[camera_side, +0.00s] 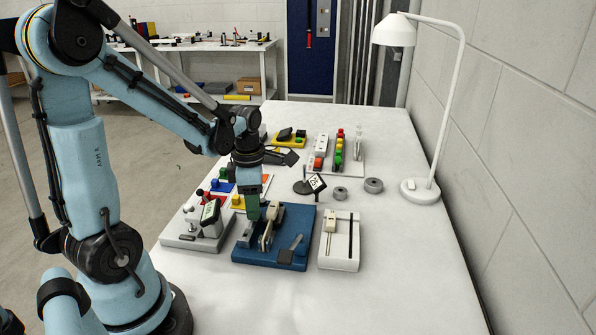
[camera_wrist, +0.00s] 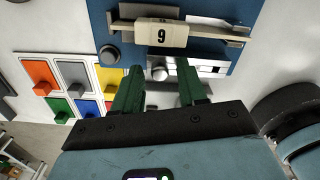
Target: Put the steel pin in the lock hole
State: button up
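A blue fixture plate (camera_side: 301,222) stands on the white table, carrying pale upright parts and a grey lever on a dark block. My gripper (camera_side: 253,211), with green fingers, points down over the plate's left rear part. In the wrist view the fingers of my gripper (camera_wrist: 159,66) are apart. A shiny round-headed piece, seemingly the steel pin (camera_wrist: 159,73), shows between them beside a metal bracket (camera_wrist: 205,66); no contact with either finger is visible. I cannot make out the lock hole.
A grey-white fixture with a small display (camera_side: 208,212) stands close left of the plate. A white slotted block (camera_side: 345,262) stands to its right. Coloured blocks on panels (camera_wrist: 74,73) lie beside the fingers. A white lamp (camera_side: 421,190) stands at right. The front table is clear.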

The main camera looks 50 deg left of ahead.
jog(key=shift+o, duration=0.4)
notch_tip(320, 180, up, 12)
dwell(0.7)
jog(key=d+f+m+t, duration=0.1)
jog(key=d+m+t, duration=0.2)
jog(key=m, duration=1.2)
jog(key=d+f+m+t, duration=0.2)
jog(key=d+m+t, duration=0.2)
jog(key=d+m, duration=0.5)
jog(key=m, duration=0.6)
jog(key=shift+w+d, duration=0.3)
